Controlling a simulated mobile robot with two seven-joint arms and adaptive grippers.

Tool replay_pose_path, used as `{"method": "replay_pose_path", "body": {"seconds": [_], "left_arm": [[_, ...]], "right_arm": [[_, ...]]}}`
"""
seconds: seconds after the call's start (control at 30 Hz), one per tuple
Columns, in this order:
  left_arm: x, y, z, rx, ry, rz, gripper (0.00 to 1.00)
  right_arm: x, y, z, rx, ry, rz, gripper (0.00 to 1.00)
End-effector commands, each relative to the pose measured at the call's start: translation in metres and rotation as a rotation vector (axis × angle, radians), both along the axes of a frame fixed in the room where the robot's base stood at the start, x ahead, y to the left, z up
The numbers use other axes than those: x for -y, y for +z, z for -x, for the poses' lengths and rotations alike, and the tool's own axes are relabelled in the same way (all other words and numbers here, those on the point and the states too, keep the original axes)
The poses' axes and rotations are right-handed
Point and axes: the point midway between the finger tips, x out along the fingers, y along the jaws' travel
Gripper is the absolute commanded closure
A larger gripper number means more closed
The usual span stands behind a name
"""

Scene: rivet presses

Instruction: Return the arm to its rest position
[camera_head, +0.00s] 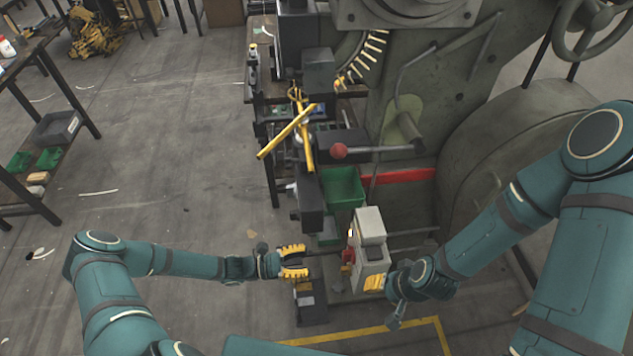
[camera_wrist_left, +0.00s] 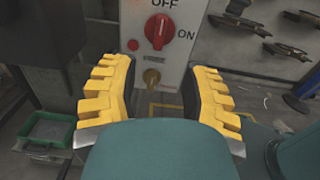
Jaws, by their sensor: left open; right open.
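My left arm reaches in from the left in the head view. Its yellow-fingered gripper (camera_head: 293,262) is open and empty, level with a grey switch box (camera_head: 370,240) and to the left of it. In the left wrist view the two ribbed yellow fingers (camera_wrist_left: 158,98) stand wide apart, with the box's white face (camera_wrist_left: 185,55) beyond the gap. My right arm comes in from the right and bends downward.
The box carries a red OFF/ON knob (camera_wrist_left: 158,28) and a brass key (camera_wrist_left: 151,79). The large grey press with a red-ball lever (camera_head: 338,150) fills the right. Green bins (camera_head: 343,187) and crossed yellow handles (camera_head: 300,125) stand behind. Open floor (camera_head: 160,140) lies left.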

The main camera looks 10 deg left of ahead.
Motion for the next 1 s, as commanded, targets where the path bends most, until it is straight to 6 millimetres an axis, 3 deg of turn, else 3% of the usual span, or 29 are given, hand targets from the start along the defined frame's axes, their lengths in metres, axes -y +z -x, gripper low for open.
{"method": "replay_pose_path", "body": {"seconds": [0.27,0.47,0.63,0.8,1.0], "left_arm": [[0.012,0.000,0.010,0.016,-0.074,-0.067,0.54],[0.040,-0.007,0.060,0.156,-0.414,-0.422,0.54],[0.030,-0.006,0.091,0.411,-0.709,-0.780,0.54],[0.012,0.016,0.091,0.740,-0.909,-1.078,0.54],[0.007,0.053,0.077,1.069,-1.000,-1.277,0.54]], "right_arm": [[0.000,0.000,0.000,0.000,0.000,0.000,0.53],[0.000,0.000,0.000,0.000,0.000,0.000,0.53],[0.000,0.000,0.000,0.000,0.000,0.000,0.53],[0.000,0.000,0.000,0.000,0.000,0.000,0.53],[0.000,0.000,0.000,0.000,0.000,0.000,0.53]]}}
